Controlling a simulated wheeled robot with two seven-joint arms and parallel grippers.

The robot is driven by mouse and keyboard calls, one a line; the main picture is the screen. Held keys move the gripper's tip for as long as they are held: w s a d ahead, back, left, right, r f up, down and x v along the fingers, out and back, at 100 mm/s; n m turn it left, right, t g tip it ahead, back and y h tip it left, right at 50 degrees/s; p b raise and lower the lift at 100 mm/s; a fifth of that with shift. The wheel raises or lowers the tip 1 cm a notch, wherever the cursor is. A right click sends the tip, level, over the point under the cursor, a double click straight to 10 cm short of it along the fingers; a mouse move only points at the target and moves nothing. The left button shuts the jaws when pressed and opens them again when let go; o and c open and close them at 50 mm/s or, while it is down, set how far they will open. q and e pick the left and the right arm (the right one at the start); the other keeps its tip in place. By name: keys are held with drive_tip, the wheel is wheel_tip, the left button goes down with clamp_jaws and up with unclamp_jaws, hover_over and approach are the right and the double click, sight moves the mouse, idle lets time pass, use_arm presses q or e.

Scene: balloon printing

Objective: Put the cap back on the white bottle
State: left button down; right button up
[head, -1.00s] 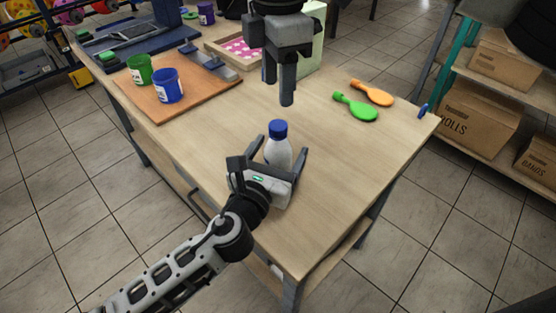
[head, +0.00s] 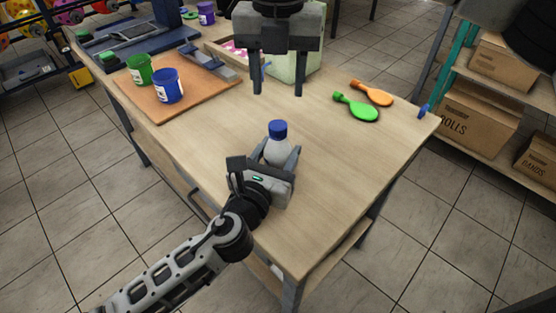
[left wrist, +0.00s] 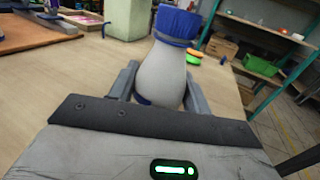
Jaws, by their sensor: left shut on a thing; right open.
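The white bottle (head: 276,152) stands upright near the front of the table, its blue cap (head: 278,130) at its top. In the left wrist view the bottle (left wrist: 162,75) fills the middle, with the blue cap (left wrist: 177,26) on its neck; I cannot tell how tightly it sits. My left gripper (head: 280,158) is shut on the bottle's body from the near side. Its fingers flank the bottle in the left wrist view (left wrist: 160,82). My right gripper (head: 278,90) is open and empty, pointing down above the table, beyond the bottle and apart from it.
A brown board (head: 190,98) holds a green cup (head: 139,69) and a blue cup (head: 167,85). A pale green box (head: 312,62) stands behind my right gripper. The table's right front is clear.

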sight(278, 125)
drive_tip(key=n, duration=0.7)
drive_tip(key=shift+n, duration=0.4)
drive_tip(key=n, duration=0.4)
drive_tip(key=shift+n, duration=0.4)
drive_tip(key=n, duration=0.4)
drive_tip(key=shift+n, duration=0.4)
drive_tip(key=n, duration=0.6)
drive_tip(key=shift+f, duration=4)
